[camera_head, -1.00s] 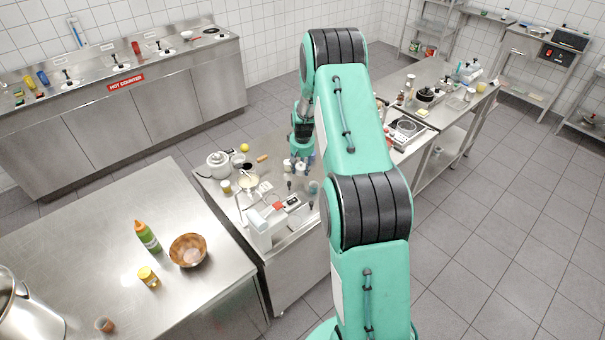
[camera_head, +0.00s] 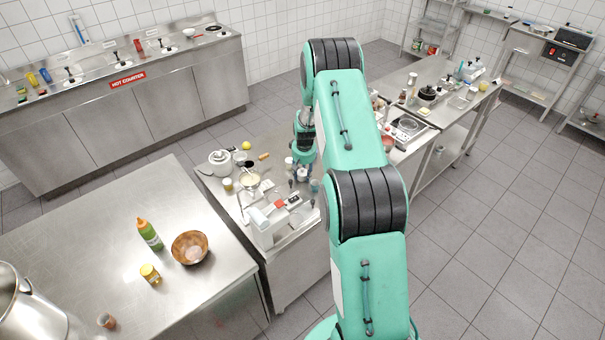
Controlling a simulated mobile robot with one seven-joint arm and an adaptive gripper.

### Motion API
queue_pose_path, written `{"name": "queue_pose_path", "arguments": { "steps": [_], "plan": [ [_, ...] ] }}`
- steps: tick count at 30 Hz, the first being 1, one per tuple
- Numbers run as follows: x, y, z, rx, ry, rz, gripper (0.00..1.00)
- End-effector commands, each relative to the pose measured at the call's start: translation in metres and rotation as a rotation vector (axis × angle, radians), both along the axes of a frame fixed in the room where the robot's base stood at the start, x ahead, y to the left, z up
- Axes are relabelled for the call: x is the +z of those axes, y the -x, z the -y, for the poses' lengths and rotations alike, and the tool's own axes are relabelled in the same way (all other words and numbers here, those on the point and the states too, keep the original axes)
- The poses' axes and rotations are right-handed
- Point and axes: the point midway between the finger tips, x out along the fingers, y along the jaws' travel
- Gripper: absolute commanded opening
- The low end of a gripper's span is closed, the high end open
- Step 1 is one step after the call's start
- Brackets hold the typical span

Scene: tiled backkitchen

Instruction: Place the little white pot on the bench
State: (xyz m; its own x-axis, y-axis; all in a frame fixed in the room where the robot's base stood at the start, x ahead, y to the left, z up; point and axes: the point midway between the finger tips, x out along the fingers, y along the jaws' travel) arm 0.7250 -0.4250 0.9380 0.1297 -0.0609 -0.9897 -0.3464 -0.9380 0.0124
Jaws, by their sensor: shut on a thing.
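My gripper (camera_head: 302,173) is low over the middle steel bench (camera_head: 283,262), seen from behind and above, with its fingers small and partly hidden. It is shut on a small pale thing that looks like the little white pot (camera_head: 302,171). I cannot tell whether the pot touches the bench top. Another small white item (camera_head: 289,162) stands just left of the gripper. My arm hides the bench area to the right of the gripper.
A white teapot (camera_head: 219,162), a cream-filled bowl (camera_head: 249,180), a yellow lemon (camera_head: 246,146) and a white scale-like machine (camera_head: 268,226) crowd the bench. The front-left table holds a green bottle (camera_head: 151,235) and a brown bowl (camera_head: 190,247).

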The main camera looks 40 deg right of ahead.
Motion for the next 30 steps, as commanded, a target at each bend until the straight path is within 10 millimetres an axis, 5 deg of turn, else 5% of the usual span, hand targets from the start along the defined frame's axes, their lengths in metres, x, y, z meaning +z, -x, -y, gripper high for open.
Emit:
{"name": "queue_pose_path", "arguments": {
  "steps": [9, 10, 13, 30],
  "plan": [
    [-0.002, 0.0, 0.0, 0.0, 0.0, 0.001, 0.0],
    [-0.002, 0.0, 0.0, 0.0, 0.0, 0.0, 0.41],
    [-0.001, 0.0, 0.0, 0.0, 0.0, 0.0, 0.58],
    [0.009, 0.0, 0.0, 0.0, 0.001, 0.002, 0.58]
  ]
}}
